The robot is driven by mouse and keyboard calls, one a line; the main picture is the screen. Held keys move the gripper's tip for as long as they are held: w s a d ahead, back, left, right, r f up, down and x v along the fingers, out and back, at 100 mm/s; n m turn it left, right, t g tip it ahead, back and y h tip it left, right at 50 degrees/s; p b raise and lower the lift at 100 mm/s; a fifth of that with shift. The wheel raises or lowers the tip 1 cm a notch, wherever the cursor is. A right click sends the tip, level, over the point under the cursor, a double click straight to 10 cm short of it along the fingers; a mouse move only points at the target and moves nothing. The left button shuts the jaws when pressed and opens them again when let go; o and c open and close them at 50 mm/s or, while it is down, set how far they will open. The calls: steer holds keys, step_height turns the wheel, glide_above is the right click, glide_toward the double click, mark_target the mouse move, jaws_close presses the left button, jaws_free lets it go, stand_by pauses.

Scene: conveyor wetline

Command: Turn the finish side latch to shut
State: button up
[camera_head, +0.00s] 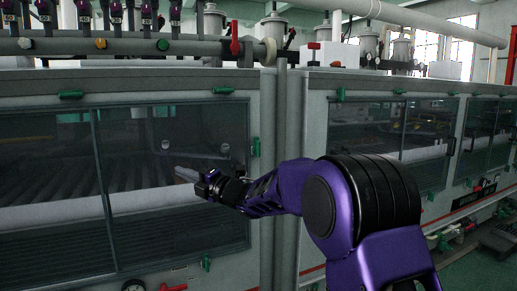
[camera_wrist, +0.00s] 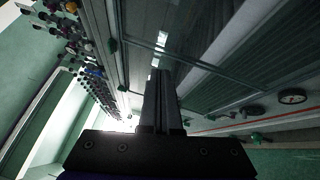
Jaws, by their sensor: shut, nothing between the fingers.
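Several small green latches sit on the frames of the machine's windows. One (camera_head: 256,147) stands upright at the right edge of the left window; others lie along its top edge (camera_head: 222,90) and bottom edge (camera_head: 206,262). I cannot tell which is the finish side latch. My gripper (camera_head: 182,172) is in front of the left window, left of the upright latch and apart from it. In the wrist view my gripper (camera_wrist: 159,72) has its fingers together and empty. Green latches also show there at the window's side (camera_wrist: 113,45) and near the lower right (camera_wrist: 257,138).
The left window (camera_head: 170,140) is dark glass with rollers behind it. A pipe post (camera_head: 281,150) divides it from the right cabinet's windows (camera_head: 368,130). Above are a red-handled valve (camera_head: 235,38) and a row of purple-topped valves (camera_head: 115,15). A round gauge (camera_wrist: 292,97) shows in the wrist view.

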steer(key=o, duration=0.7)
steer(key=shift+d, duration=0.1)
steer(key=v, duration=0.6)
steer(key=shift+s+d, duration=0.2)
steer(key=shift+d, duration=0.15)
